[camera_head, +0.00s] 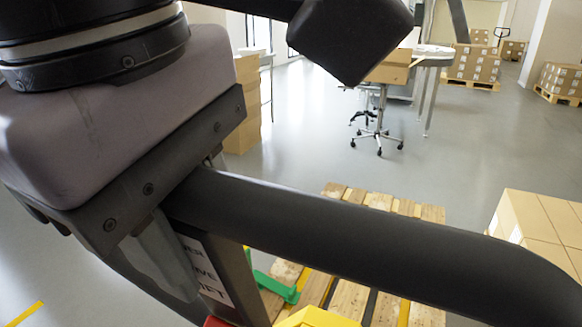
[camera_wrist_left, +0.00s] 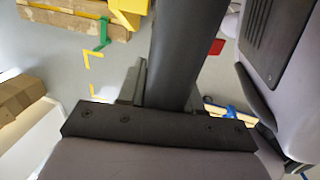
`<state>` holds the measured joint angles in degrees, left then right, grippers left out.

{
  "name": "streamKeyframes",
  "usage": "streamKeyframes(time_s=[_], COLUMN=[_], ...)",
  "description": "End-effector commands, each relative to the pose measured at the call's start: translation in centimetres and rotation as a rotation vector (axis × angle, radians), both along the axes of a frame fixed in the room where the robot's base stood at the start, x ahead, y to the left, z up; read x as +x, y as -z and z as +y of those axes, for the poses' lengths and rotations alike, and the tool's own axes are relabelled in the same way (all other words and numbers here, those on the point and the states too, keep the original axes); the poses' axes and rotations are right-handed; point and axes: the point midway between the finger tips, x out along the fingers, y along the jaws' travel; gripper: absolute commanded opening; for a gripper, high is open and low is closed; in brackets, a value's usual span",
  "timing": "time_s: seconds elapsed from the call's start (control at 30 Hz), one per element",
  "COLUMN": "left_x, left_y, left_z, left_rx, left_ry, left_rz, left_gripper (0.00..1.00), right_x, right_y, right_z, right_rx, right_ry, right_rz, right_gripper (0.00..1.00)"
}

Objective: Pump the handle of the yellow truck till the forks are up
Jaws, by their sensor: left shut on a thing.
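My left gripper (camera_head: 188,212) comes in from the left and is shut on the black handle (camera_head: 370,245) of the truck. The handle's bar runs from the gripper to the lower right corner of the head view. In the left wrist view, the left gripper (camera_wrist_left: 165,92) closes around the dark bar (camera_wrist_left: 188,45). A little of the yellow truck (camera_head: 312,318) shows at the bottom edge, beside a green part (camera_head: 277,287). Yellow also shows at the top of the wrist view (camera_wrist_left: 128,12). The forks cannot be made out. My right gripper is not in view.
A wooden pallet (camera_head: 347,297) lies beyond the handle. Stacked cartons (camera_head: 545,225) stand at the right. A wheeled chair (camera_head: 378,133) and a table (camera_head: 432,56) stand further back. Loaded pallets (camera_head: 473,66) are at the far right. The grey floor between is clear.

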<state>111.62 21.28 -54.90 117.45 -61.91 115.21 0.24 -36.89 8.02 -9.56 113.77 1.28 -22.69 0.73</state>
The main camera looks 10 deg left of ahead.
Motion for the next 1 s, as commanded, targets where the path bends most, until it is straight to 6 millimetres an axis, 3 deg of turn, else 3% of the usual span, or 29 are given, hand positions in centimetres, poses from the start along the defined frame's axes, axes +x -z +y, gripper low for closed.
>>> streamKeyframes(time_s=[0.33,0.37,0.43,0.47,1.0], left_x=[-0.19,-0.19,-0.18,-0.17,-0.18], left_y=[-0.50,-0.51,-0.50,-0.48,-0.65], left_z=[-0.19,-0.19,-0.17,-0.15,0.01], left_rx=[-0.014,-0.014,-0.013,-0.012,-0.002], left_ry=[0.004,0.004,0.004,0.003,0.003], left_rz=[0.001,0.001,0.000,0.000,0.002], left_gripper=[0.00,0.37,0.60,0.64,0.64], right_x=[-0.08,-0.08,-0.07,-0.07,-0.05], right_y=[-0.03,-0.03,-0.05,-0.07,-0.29], right_z=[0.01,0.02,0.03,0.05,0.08], right_rx=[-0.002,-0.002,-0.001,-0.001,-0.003], right_ry=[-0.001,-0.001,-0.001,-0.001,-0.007], right_rz=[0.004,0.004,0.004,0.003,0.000], right_gripper=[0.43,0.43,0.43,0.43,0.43])
